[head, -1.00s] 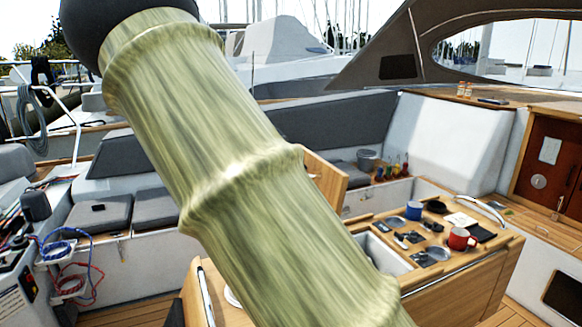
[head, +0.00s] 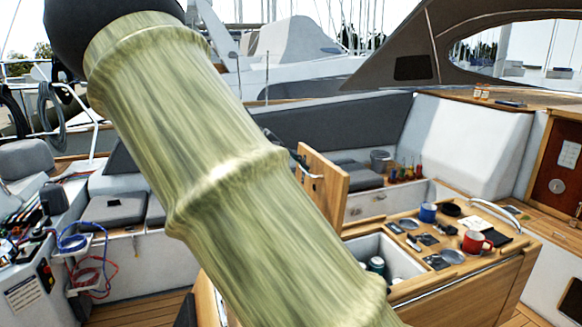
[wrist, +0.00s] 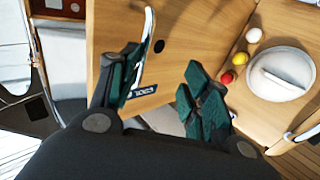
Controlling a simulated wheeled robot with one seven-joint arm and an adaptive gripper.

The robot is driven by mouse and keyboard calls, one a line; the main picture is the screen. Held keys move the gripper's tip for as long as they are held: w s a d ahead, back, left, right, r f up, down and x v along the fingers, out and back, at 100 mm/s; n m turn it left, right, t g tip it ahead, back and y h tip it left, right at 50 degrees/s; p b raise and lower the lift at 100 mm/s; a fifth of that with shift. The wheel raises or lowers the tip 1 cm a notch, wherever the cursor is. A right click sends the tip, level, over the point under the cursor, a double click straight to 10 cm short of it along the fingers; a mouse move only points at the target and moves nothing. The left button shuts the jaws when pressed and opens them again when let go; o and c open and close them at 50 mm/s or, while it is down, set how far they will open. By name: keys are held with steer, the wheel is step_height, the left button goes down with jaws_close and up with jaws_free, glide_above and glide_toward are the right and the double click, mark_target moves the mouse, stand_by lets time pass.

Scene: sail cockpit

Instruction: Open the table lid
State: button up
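The table lid (head: 323,187) is a wooden panel standing raised beside the open white compartment (head: 402,262) of the cockpit table (head: 475,275). In the wrist view the lid (wrist: 112,35) fills the upper middle, with a curved metal handle (wrist: 148,45) on its face. My gripper (wrist: 165,88) is open, its dark green fingers spread. The handle's lower end is close to the left finger; I cannot tell whether they touch. In the head view my arm hides most of the gripper and part of the lid.
A red mug (head: 474,242), a blue mug (head: 428,212) and small items stand on the table's fixed top. A can (head: 376,265) stands in the compartment. A white round lidded dish (wrist: 282,74) sits at the wrist view's right. Seats line the back.

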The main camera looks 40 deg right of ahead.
steer(key=shift+s+f, duration=0.25)
steer(key=shift+f, duration=0.25)
steer(key=shift+a+r, duration=0.15)
steer(key=shift+r, duration=0.2)
step_height(320, 180, up, 10)
steer(key=shift+w+r, duration=0.15)
steer(key=shift+r, duration=0.1)
stand_by(0.7)
